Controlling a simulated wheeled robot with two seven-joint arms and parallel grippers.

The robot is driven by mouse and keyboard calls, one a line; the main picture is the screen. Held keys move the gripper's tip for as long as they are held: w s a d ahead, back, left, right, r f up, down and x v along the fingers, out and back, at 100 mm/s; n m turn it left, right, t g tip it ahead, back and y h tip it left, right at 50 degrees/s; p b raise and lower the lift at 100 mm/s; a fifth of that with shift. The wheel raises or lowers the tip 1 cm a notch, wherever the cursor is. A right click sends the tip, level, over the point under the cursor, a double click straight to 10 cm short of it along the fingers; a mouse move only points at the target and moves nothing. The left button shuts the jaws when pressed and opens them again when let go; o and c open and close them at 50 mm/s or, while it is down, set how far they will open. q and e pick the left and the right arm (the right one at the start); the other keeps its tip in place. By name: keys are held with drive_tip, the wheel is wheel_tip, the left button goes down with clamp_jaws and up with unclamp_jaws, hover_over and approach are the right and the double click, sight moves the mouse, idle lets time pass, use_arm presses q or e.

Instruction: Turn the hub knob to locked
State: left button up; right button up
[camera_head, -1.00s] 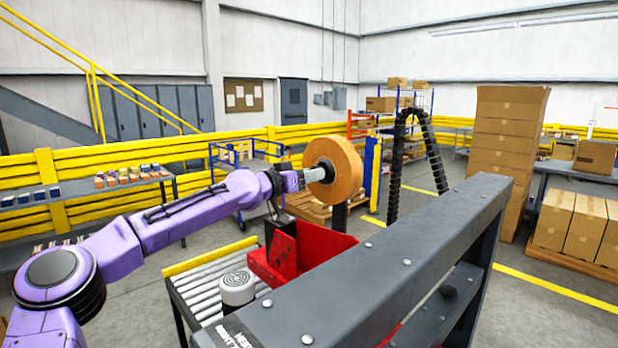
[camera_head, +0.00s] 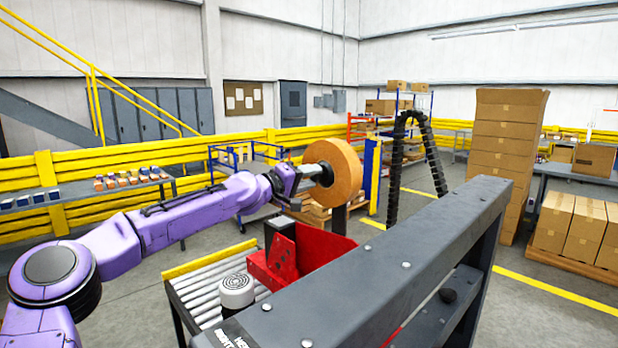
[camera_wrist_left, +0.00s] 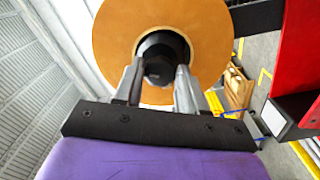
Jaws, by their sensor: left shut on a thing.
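The hub knob (camera_wrist_left: 160,64) is a dark round piece at the centre of a large orange-brown roll (camera_head: 343,170). The roll also shows in the left wrist view (camera_wrist_left: 110,35). My left gripper (camera_wrist_left: 158,75) is shut on the knob, with one finger on each side of it. In the head view the left gripper (camera_head: 322,173) reaches the roll's near face, and the knob is mostly hidden there by the fingers. I cannot read any lock mark on the knob. My right gripper is not in view.
A grey machine beam (camera_head: 400,262) crosses the front right. A roller conveyor (camera_head: 197,290) and a white-topped cylinder (camera_head: 237,290) are below the arm.

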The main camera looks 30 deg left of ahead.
use_arm(q)
drive_tip(key=n+p, duration=0.1)
drive_tip(key=n, duration=0.4)
drive_tip(key=shift+r, duration=0.1)
idle(0.5)
drive_tip(key=o, duration=1)
drive_tip(key=shift+o, duration=0.2)
drive_tip(key=shift+a, duration=0.1)
drive_tip(key=shift+s, duration=0.1)
